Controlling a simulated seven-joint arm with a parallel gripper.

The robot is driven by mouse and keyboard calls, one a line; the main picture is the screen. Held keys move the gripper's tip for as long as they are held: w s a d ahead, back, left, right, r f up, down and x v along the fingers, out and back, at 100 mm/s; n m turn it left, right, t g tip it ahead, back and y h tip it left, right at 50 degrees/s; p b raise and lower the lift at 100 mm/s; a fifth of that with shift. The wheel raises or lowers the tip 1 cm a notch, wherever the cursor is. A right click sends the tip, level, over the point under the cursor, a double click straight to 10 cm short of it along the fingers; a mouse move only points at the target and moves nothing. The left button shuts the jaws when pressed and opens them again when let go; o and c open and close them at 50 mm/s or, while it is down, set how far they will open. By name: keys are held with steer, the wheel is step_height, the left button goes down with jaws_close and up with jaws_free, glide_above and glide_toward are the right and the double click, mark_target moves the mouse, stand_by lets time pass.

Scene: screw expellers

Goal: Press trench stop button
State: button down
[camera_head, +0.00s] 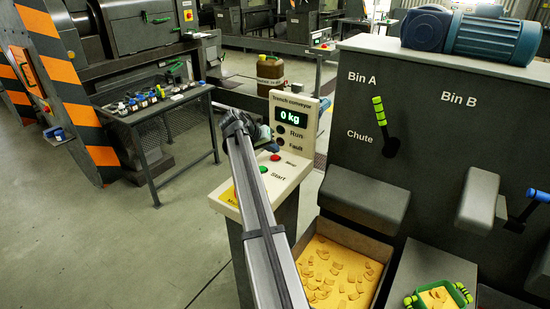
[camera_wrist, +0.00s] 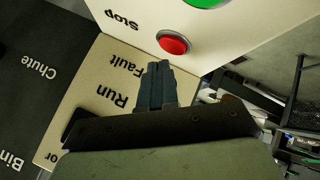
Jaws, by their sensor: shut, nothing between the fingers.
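The trench conveyor panel (camera_head: 293,108) stands left of the grey bin machine, with a display reading 0 kg and Run and Fault lamps. Its red stop button (camera_head: 275,157) sits on the sloped lower face, beside a green start button (camera_head: 263,170). In the wrist view the red stop button (camera_wrist: 174,42) is next to the Stop label, with the green button (camera_wrist: 205,3) partly cut off at the top edge. My gripper (camera_wrist: 158,66) is shut and empty. Its fingertips are close to the red button in the picture; contact cannot be told. In the head view my arm hides part of the panel.
A chute lever (camera_head: 381,118) and a bin machine (camera_head: 450,110) stand on the right. A tray of yellow chips (camera_head: 300,250) lies below. A small green-handled container (camera_head: 438,297) is at lower right. A table with small parts (camera_head: 150,105) stands at left. Floor at lower left is clear.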

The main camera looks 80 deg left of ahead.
mark_target(273, 158)
steer(key=shift+r, duration=0.15)
steer(key=shift+r, duration=2.4)
